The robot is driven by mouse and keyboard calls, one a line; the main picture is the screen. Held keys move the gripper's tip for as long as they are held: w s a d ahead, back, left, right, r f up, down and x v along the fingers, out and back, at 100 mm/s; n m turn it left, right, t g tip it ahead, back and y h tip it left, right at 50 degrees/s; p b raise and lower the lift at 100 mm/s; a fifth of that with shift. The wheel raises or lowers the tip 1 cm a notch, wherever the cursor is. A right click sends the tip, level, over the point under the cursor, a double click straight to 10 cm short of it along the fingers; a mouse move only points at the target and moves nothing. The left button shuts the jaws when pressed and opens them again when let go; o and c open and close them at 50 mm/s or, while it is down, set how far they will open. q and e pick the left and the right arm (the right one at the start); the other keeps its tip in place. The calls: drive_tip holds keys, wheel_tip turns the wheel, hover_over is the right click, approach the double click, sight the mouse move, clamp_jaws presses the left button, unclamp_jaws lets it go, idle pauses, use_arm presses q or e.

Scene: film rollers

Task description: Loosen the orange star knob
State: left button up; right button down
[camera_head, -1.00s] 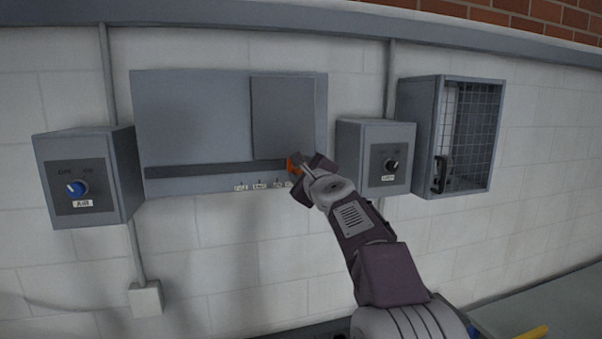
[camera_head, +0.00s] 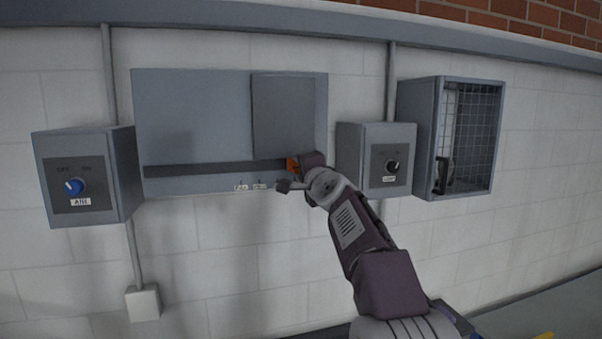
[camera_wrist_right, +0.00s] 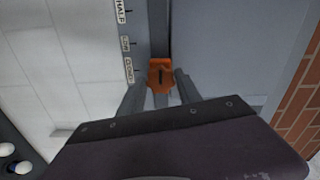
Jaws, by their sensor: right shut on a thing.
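The orange star knob (camera_head: 292,165) sits at the right end of a dark slot in the grey wall panel (camera_head: 190,110). In the right wrist view the knob (camera_wrist_right: 160,76) shows between my two fingers, with a short dark mark on its face. My right gripper (camera_head: 297,173) is shut on the knob, and its fingers (camera_wrist_right: 160,96) lie on either side of it. Part of the knob is hidden by the gripper in the head view. My left gripper is in neither view.
Small white labels (camera_head: 241,187) line the panel's lower edge; my gripper covers some. A box with a blue dial (camera_head: 74,187) is at left. A box with a black dial (camera_head: 392,166) and a mesh-fronted cabinet (camera_head: 472,135) are at right.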

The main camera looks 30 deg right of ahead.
drive_tip(key=shift+r+n, duration=0.1)
drive_tip(key=shift+n, duration=0.4)
drive_tip(key=c, duration=0.9)
unclamp_jaws()
drive_tip(key=shift+o, duration=0.4)
drive_tip(key=shift+d, duration=0.15)
drive_tip(key=b+v, duration=0.4)
drive_tip(key=v, duration=0.5)
drive_tip(key=shift+w+d, duration=0.1)
